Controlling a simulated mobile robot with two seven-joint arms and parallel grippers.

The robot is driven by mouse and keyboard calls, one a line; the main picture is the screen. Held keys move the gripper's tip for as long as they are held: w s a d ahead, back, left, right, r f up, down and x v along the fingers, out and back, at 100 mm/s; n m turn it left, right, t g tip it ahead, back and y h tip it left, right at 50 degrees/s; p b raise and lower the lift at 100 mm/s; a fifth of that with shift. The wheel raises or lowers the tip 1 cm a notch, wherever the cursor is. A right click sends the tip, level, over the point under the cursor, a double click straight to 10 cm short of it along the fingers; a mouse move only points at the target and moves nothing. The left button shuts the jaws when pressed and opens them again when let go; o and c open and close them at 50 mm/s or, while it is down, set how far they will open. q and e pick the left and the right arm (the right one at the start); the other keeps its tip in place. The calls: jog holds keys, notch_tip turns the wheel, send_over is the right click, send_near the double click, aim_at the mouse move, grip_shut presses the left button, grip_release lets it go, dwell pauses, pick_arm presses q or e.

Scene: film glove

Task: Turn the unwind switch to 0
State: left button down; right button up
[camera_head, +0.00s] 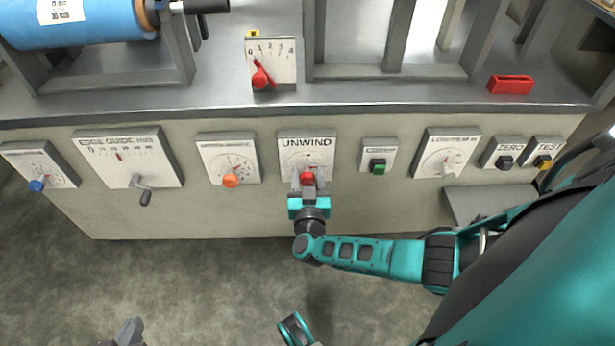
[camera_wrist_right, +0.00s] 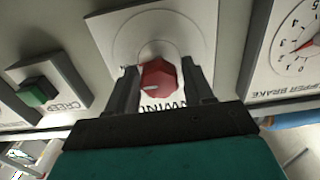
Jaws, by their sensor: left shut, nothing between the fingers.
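The UNWIND panel (camera_head: 293,139) is at the middle of the bench front. Its red knob (camera_head: 307,176) also shows in the right wrist view (camera_wrist_right: 162,72), where its pale mark lies toward the picture's left. That view shows the panel upside down. The dial figures are too small or hidden to read. My right gripper (camera_head: 308,183) is at the knob, with one finger on each side in the right wrist view (camera_wrist_right: 161,88). I cannot tell whether both fingers press on it. My left gripper (camera_head: 128,332) is shut and empty at the bottom edge, partly cut off, away from the panel.
Beside UNWIND are a panel with an orange knob (camera_head: 230,180) and one with a green button (camera_head: 378,166). The EDGE GUIDE panel's crank (camera_head: 142,190) sticks out. A red lever (camera_head: 261,77) stands on the bench top (camera_head: 400,95). The floor (camera_head: 180,270) in front is clear.

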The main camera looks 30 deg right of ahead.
jog(key=c, duration=0.7)
